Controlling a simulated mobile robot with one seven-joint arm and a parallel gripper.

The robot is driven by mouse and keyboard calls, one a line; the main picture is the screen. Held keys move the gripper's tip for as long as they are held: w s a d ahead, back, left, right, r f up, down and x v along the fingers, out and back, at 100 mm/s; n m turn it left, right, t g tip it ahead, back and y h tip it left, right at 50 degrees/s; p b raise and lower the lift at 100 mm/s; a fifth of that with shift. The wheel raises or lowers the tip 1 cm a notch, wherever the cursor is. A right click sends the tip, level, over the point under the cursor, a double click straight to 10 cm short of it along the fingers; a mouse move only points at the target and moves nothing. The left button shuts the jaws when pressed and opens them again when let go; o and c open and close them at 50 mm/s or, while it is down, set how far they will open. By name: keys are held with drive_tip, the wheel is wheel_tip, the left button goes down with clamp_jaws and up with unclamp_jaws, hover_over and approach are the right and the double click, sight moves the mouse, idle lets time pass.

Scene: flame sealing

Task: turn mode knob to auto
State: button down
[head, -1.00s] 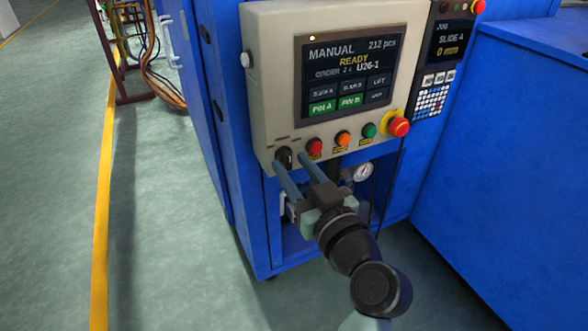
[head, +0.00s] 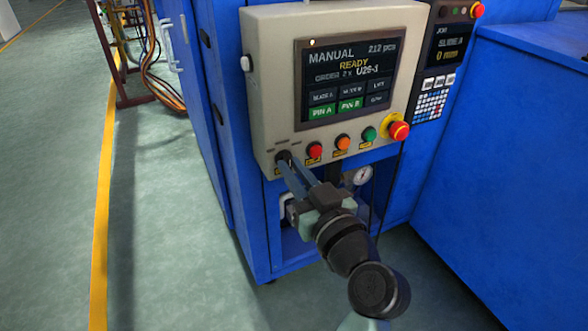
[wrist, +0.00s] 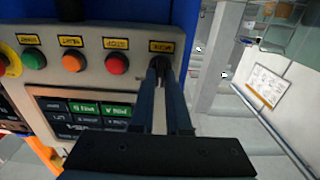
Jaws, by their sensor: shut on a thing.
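The black mode knob (head: 283,156) sits at the lower left of the beige control panel (head: 262,110). In the wrist view the knob (wrist: 160,63) is under a yellow label and partly hidden by my fingers. My gripper (head: 288,165) is shut on the knob, its two blue-grey fingers close together; the fingers (wrist: 160,72) also show in the wrist view. The screen (head: 345,75) reads MANUAL and READY. The knob's pointer direction cannot be made out.
Red (head: 314,150), orange (head: 342,142) and green (head: 368,134) buttons sit in a row right of the knob. A red emergency stop (head: 398,130) is at the panel's right. A gauge (head: 361,175) sits below. Open floor (head: 165,230) lies left.

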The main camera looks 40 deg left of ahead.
drive_tip(key=shift+r+m+p, duration=0.1)
drive_tip(key=shift+m+p, duration=0.2)
drive_tip(key=m+p, duration=0.3)
drive_tip(key=m, duration=0.1)
drive_tip(key=shift+w+m+p, duration=0.1)
drive_tip(key=shift+m+p, duration=1.35)
drive_tip(key=shift+m, duration=0.65)
drive_tip(key=c, duration=0.9)
unclamp_jaws()
drive_tip(key=shift+d, duration=0.1)
drive_tip(key=p+v, duration=0.3)
drive_tip(key=v, duration=1)
